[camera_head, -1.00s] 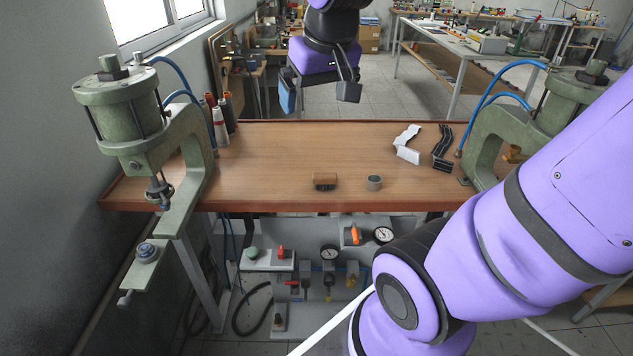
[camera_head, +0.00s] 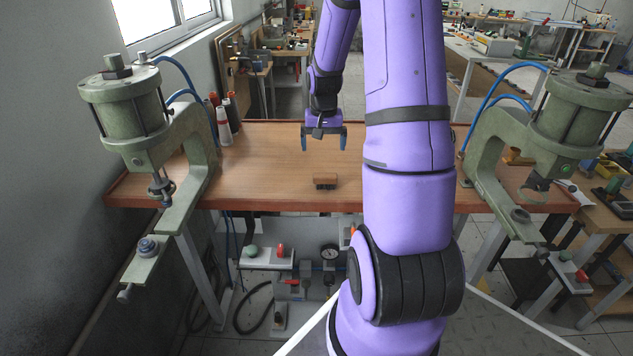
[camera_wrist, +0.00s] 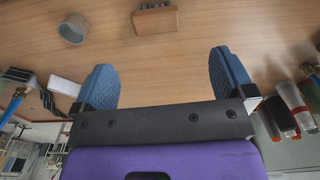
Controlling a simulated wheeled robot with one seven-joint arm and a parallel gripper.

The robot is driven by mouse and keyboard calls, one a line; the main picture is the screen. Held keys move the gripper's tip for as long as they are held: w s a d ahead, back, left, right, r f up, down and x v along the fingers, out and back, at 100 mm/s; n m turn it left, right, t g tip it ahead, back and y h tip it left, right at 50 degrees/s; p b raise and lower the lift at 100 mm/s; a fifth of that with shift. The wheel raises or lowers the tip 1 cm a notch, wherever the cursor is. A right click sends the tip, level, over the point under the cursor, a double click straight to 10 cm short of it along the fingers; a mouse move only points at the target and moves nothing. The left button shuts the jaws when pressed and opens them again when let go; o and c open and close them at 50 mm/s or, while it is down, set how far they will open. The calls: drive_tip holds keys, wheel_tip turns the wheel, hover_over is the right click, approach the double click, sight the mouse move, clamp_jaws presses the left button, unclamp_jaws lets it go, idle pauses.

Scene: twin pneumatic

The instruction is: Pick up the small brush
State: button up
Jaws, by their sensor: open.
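The small brush (camera_head: 325,181) has a brown wooden block back and dark bristles beneath. It lies on the wooden table near its front edge in the head view. In the wrist view the brush (camera_wrist: 156,19) is at the top centre, ahead of the fingertips and between their lines. My gripper (camera_head: 323,140) is open and empty, with blue pads apart, above the table and behind the brush. In the wrist view my gripper (camera_wrist: 161,80) shows both pads with bare wood between them. Nothing touches the brush.
The wooden table (camera_head: 260,165) is mostly clear. Green presses stand at left (camera_head: 135,115) and right (camera_head: 545,120).

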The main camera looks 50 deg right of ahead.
sight(325, 175)
drive_tip(key=f, duration=0.1)
drive_tip(key=d+f, duration=0.1)
drive_tip(key=f, duration=0.1)
drive_tip(key=shift+d+f, duration=0.35)
drive_tip(key=f, duration=1)
drive_tip(key=shift+w+f, duration=0.2)
drive_tip(key=shift+f, duration=0.1)
drive_tip(key=shift+c, duration=0.2)
drive_tip(key=c, duration=0.8)
drive_tip(key=shift+a+r, duration=0.1)
drive_tip(key=shift+r, duration=0.1)
